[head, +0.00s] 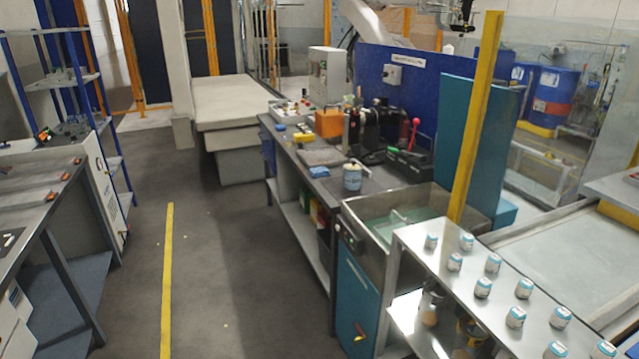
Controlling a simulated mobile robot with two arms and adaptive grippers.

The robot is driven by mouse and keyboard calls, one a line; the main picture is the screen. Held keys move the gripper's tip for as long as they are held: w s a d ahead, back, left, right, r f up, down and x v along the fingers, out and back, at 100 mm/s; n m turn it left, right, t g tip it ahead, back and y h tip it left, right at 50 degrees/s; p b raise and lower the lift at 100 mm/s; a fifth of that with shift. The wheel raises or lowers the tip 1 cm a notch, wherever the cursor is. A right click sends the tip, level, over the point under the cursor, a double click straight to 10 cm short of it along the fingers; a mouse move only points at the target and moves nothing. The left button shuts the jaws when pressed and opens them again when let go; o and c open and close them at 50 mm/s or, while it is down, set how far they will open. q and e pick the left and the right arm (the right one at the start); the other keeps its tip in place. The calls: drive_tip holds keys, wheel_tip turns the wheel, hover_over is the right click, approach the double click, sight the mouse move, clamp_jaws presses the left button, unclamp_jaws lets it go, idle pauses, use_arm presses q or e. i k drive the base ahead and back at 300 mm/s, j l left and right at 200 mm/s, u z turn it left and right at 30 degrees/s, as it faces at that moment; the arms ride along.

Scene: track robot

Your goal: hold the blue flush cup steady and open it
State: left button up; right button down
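Neither of my grippers shows in the head view, and nothing is touching the cup.
Several small white jars with blue lids (483,288) stand on a metal shelf at the lower right. A sink basin (385,222) lies between shelf and bench. A yellow post (476,120) rises behind the sink. The grey floor (225,250) left of the bench is clear.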

sight(353, 180)
drive_tip(key=i+j+z, duration=0.65)
drive_tip(key=i+j, duration=0.55)
drive_tip(key=i, duration=0.1)
